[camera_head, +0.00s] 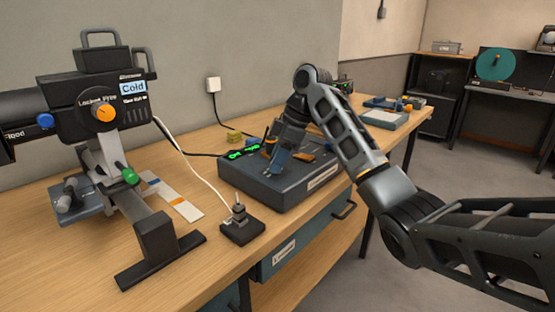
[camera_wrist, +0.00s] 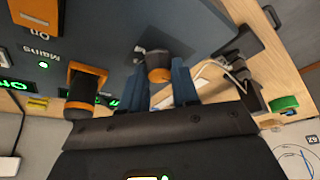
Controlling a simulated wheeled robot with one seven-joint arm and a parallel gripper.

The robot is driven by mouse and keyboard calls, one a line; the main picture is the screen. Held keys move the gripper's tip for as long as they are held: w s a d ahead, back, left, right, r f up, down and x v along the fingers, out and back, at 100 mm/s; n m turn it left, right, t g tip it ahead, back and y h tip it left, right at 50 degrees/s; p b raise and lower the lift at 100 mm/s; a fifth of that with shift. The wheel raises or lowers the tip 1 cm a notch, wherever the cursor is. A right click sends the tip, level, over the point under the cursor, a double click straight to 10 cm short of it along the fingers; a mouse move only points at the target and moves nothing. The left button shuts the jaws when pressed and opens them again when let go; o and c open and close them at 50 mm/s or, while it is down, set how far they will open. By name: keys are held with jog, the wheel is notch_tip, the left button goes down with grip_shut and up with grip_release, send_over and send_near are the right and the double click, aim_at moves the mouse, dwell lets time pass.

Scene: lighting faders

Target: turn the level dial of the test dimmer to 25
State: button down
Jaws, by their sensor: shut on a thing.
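The test dimmer (camera_head: 262,187) is a dark grey box on the bench in the head view, with lit green displays (camera_head: 243,152) at its back left. My gripper (camera_head: 277,160) reaches down over its top. In the wrist view, the two blue fingers of my gripper (camera_wrist: 160,88) stand either side of an orange and black dial (camera_wrist: 158,74) on a dark plate and are shut on it. Its label and scale are not readable, so I cannot confirm its setting. A second orange and black knob (camera_wrist: 86,88) stands left of the fingers, apart from them.
A large lamp (camera_head: 105,108) on a stand fills the left of the bench. A small black block (camera_head: 242,227) with a white cable stands in front of the dimmer. A wall socket (camera_head: 213,85) is behind. The bench's front edge is close to the dimmer.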

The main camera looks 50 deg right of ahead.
jog(key=shift+r+m+p, duration=0.1)
jog(key=shift+m+p, duration=0.2)
jog(key=shift+p, duration=0.15)
jog(key=shift+a+r+p, duration=0.1)
jog(key=shift+p, duration=0.25)
jog(key=m+t+h+p, duration=0.1)
jog(key=m+p, duration=0.2)
jog(key=p, duration=0.1)
jog(key=shift+s+a+r, duration=0.1)
jog(key=m+h+p, duration=0.1)
jog(key=m+p, duration=0.2)
jog(key=shift+f+m+h+p, duration=0.2)
jog(key=shift+m+h+p, duration=0.2)
jog(key=shift+m+p, duration=0.6)
jog(key=shift+t, duration=0.3)
jog(key=shift+f, duration=0.1)
jog(key=c, duration=0.8)
grip_release()
jog(key=shift+c, duration=0.2)
